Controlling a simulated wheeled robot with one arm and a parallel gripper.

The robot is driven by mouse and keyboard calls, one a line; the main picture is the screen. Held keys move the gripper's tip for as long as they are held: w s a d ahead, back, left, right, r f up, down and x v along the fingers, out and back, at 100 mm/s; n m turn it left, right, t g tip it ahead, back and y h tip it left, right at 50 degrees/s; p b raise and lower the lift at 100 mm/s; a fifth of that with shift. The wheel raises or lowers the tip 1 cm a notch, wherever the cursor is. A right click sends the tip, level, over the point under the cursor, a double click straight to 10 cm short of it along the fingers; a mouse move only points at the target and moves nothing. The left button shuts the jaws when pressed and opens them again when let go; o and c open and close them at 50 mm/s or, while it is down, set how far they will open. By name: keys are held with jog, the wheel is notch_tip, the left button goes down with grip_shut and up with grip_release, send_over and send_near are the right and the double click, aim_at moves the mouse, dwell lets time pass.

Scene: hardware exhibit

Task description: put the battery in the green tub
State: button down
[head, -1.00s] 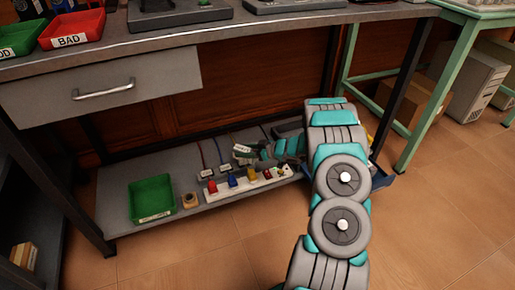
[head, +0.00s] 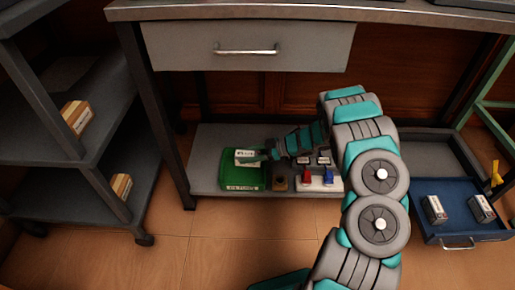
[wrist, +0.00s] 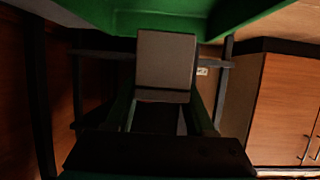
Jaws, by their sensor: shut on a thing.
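The battery (head: 246,156), a small block with a white label, is held in my gripper (head: 264,154) over the green tub (head: 243,187). The tub sits on the low shelf under the bench, its label facing front. In the wrist view the battery (wrist: 166,62) shows as a grey block between the two fingers of my gripper (wrist: 162,98), with the green tub's wall (wrist: 245,14) across the top. The battery appears above the tub's rear part; its exact height over the floor of the tub cannot be told.
A small brown block (head: 280,181) and a white strip with red and blue parts (head: 318,182) stand right of the tub. An open blue drawer (head: 455,222) with two similar blocks (head: 434,209) is at right. A dark shelf unit (head: 80,140) stands at left.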

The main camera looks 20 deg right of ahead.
jog(key=shift+a+f+n+g, duration=0.2)
jog(key=shift+a+n+g, duration=0.1)
jog(key=shift+a, duration=0.85)
jog(key=shift+f+b, duration=1.15)
jog(key=shift+f, duration=1.65)
jog(key=shift+f+b, duration=0.3)
jog(key=shift+f, duration=0.2)
jog(key=shift+c, duration=0.8)
grip_release()
jog(key=shift+d, duration=0.15)
